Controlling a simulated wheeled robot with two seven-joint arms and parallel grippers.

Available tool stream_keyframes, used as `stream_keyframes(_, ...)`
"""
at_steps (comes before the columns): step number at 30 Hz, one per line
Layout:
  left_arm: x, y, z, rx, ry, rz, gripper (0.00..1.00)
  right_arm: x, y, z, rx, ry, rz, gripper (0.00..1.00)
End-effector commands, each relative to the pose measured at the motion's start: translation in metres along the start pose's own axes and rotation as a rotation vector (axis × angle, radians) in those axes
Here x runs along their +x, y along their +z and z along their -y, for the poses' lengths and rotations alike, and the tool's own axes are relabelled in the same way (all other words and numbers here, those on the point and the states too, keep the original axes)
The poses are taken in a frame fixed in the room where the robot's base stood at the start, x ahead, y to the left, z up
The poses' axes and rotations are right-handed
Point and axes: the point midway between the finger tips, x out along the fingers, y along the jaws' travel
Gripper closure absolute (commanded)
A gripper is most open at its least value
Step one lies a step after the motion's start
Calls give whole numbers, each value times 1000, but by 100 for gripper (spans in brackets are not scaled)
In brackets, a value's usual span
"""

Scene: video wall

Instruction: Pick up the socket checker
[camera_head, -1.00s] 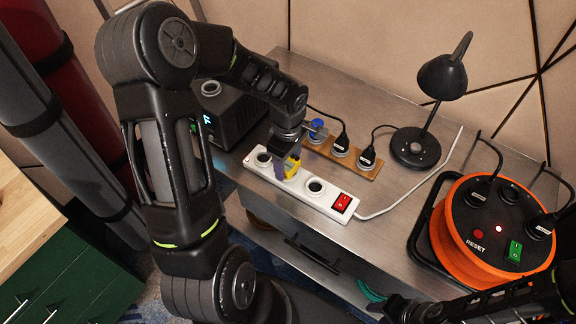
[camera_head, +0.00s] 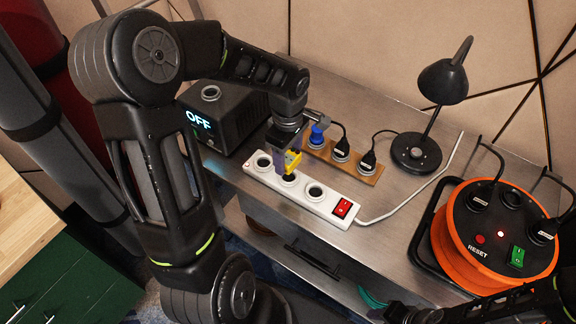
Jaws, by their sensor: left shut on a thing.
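The socket checker (camera_head: 293,160) is a small yellow and dark piece just above the middle socket of the white power strip (camera_head: 266,178). My left gripper (camera_head: 287,155) points down and is shut on it. The checker's lower end is at or just above the socket; I cannot tell whether it touches. The fingers hide part of it. My right arm shows at the bottom right, but its gripper's fingers are not clearly visible.
A wooden socket board (camera_head: 372,178) with a blue plug (camera_head: 317,137) and black plugs lies behind the strip. A black box (camera_head: 224,117) reads OFF. A black lamp (camera_head: 417,150) and an orange cable reel (camera_head: 450,244) stand to the right.

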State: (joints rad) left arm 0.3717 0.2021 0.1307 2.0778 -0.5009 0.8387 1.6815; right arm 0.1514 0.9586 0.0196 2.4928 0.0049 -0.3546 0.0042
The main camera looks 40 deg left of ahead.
Motion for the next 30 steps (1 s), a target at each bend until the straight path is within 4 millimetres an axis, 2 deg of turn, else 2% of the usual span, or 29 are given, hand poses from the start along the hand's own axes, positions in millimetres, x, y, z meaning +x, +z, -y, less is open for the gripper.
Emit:
stream_keyframes(4,-29,0,-1,0,6,-1,100,5,-1,-1,-1,-2,-1,64)
stream_keyframes(9,-48,0,0,0,1,-1,100,6,-1,-2,-2,-2,-2,64)
stream_keyframes(30,-51,1,0,6,-1,0,100,6,-1,-2,-2,-2,-2,64)
